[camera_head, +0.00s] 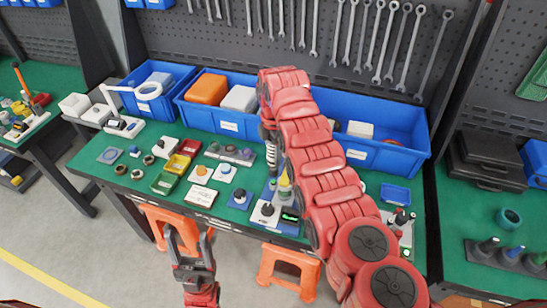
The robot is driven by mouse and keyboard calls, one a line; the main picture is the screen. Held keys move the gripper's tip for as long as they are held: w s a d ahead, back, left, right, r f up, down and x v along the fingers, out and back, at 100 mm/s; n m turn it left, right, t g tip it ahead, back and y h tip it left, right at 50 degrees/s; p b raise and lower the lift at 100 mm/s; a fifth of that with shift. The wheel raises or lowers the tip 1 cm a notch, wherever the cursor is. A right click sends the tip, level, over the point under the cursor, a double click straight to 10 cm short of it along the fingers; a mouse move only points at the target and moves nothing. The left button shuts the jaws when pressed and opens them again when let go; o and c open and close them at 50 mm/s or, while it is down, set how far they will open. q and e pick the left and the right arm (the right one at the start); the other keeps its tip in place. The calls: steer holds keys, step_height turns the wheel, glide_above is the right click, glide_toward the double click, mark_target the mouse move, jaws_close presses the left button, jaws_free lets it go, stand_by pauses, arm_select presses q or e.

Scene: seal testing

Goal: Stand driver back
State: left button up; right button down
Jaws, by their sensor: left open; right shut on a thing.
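My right arm reaches over the table and its wrist points down. The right gripper (269,138) is partly hidden by my own arm. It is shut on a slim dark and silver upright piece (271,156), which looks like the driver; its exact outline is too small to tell. Just below and right of it, a yellow-topped upright item (285,185) stands among small devices. A white device with a black knob (266,211) is in front of these. My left gripper (188,240) is open and empty, low in front of the table's front edge.
Blue bins (225,121) line the back of the green table (140,137) below hanging wrenches (395,40). Yellow, red and green small trays (178,165) and several small parts lie left of centre. Orange stools (290,262) stand under the front edge.

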steer(key=shift+r, duration=0.25)
